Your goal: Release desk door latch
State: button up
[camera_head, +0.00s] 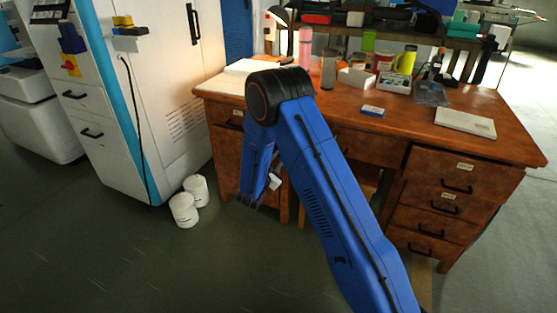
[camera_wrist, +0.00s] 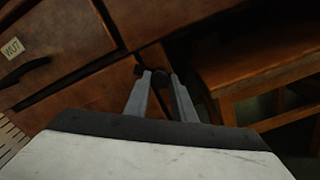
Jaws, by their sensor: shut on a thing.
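The brown wooden desk (camera_head: 335,108) stands ahead, with my arm reaching down in front of its left pedestal. In the wrist view my gripper (camera_wrist: 163,77) has its two grey fingers close together at the edge of the wooden front. They are shut on a small dark part, which looks like the door latch (camera_wrist: 161,80); the fingers hide much of it. A wooden front panel (camera_wrist: 85,88) lies to the left of the fingers. My arm mostly hides the latch area in the head view.
A labelled front with a dark handle (camera_wrist: 26,72) is at the wrist view's left. A wooden stool or frame (camera_wrist: 255,75) is at its right. Two white tubs (camera_head: 184,210) stand on the floor near a white cabinet (camera_head: 165,90).

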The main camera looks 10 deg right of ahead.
jog(key=shift+s+f+m, duration=0.1)
jog(key=shift+f+m, duration=0.05)
jog(key=shift+m, duration=4.75)
jog(key=o, duration=1.1)
jog(key=shift+c, duration=0.2)
jog(key=v, duration=1.7)
jog(key=shift+s, duration=0.15)
jog(key=shift+a, duration=0.1)
